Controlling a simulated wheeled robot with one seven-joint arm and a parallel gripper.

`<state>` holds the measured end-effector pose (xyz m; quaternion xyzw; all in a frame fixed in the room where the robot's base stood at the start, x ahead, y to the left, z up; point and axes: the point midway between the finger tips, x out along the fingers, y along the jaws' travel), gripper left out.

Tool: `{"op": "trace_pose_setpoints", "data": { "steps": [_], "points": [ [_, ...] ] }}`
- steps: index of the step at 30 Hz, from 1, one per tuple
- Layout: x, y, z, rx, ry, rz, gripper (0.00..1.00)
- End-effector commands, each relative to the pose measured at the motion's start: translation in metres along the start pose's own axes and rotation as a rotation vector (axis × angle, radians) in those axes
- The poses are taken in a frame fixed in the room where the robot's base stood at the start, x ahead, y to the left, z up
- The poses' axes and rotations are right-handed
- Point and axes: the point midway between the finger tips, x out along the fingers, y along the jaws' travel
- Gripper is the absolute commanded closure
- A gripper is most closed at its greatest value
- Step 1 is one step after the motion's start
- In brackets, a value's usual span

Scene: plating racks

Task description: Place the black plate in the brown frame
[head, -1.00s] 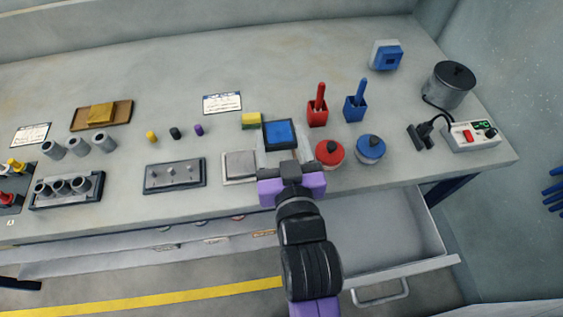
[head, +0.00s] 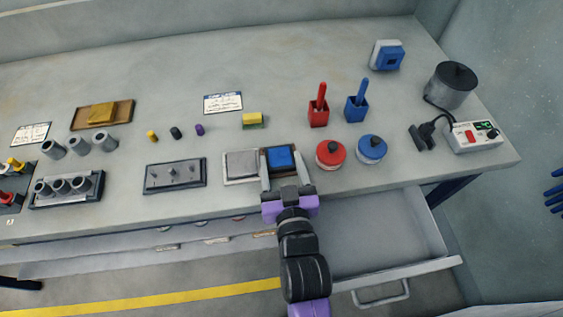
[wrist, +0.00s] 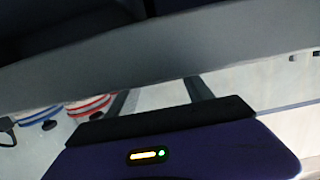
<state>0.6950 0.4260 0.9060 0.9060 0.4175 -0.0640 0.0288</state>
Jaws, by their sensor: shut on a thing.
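The black plate (head: 280,158), with a blue square face, is between my gripper's fingers near the bench's front edge. My gripper (head: 282,167) is shut on it, one finger at its left side and one at its right. A thin brown border, which looks like the brown frame (head: 263,160), shows around the plate. The plate lies at or just above this frame; I cannot tell whether it is seated. The fingers cover part of the frame. In the wrist view, the purple gripper body and two dark fingers (wrist: 160,94) show, but the plate is not clear.
A pale frame with a grey plate (head: 241,165) lies close left. A red pot (head: 330,154) and a blue pot (head: 371,149) stand close right. A yellow-green sponge (head: 253,120) lies behind. An open drawer (head: 390,235) juts out below the bench.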

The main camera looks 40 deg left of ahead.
Motion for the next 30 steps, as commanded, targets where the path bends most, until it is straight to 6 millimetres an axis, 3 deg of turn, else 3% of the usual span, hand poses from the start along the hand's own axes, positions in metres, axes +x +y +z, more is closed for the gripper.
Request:
{"op": "trace_pose_setpoints", "data": {
  "steps": [5,6,7,19,23,30],
  "points": [
    [0.001,0.0,0.002,0.0,0.005,0.0,1.0],
    [0.001,0.0,0.003,0.0,0.0,0.0,0.34],
    [0.0,0.0,0.003,0.0,0.0,0.0,0.31],
    [-0.001,0.0,-0.003,-0.001,0.0,0.0,0.31],
    [-0.018,0.0,0.001,0.0,-0.001,0.001,0.31],
    [-0.067,0.0,0.002,0.0,-0.002,0.0,0.31]
  ]
}}
